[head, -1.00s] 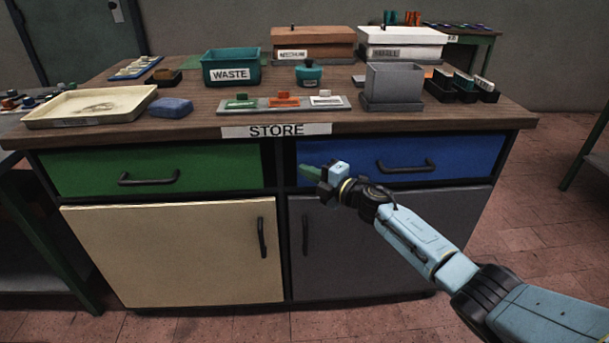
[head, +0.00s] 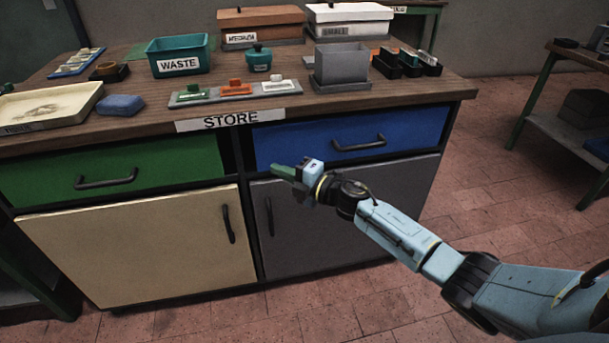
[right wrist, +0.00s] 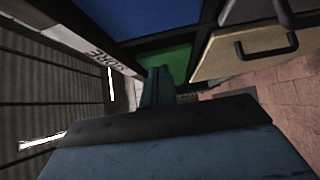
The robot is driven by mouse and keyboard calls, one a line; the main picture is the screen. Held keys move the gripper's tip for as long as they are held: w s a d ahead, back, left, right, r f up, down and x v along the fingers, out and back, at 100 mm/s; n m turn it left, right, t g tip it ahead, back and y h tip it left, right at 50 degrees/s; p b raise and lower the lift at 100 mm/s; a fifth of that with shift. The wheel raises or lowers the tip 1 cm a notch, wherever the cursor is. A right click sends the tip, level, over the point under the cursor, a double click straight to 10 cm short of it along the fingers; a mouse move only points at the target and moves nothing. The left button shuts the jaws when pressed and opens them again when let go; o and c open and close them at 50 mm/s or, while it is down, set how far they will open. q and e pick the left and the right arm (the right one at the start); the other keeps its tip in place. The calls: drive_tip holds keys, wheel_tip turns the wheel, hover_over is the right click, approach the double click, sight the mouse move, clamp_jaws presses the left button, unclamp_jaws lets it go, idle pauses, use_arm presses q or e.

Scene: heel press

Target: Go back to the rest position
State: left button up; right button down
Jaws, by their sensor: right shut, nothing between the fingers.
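My right gripper (head: 284,173) is in front of the store cabinet, just below the blue drawer (head: 350,138) in the head view. Its green fingers are together with nothing between them. In the right wrist view the closed fingers (right wrist: 158,88) point toward the green drawer (right wrist: 165,60). My right arm stretches in from the lower right. My left gripper is not in view.
The cabinet has a green drawer (head: 110,172), a cream door (head: 140,245) and a grey door (head: 330,225), all shut. Its wooden top (head: 140,128) holds a teal waste bin (head: 180,57), a cream tray (head: 45,104) and boxes. Brick floor is open at right.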

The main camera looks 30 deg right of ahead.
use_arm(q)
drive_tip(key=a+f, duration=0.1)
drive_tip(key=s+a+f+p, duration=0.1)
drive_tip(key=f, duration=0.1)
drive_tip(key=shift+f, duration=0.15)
use_arm(e)
drive_tip(key=v, duration=0.6)
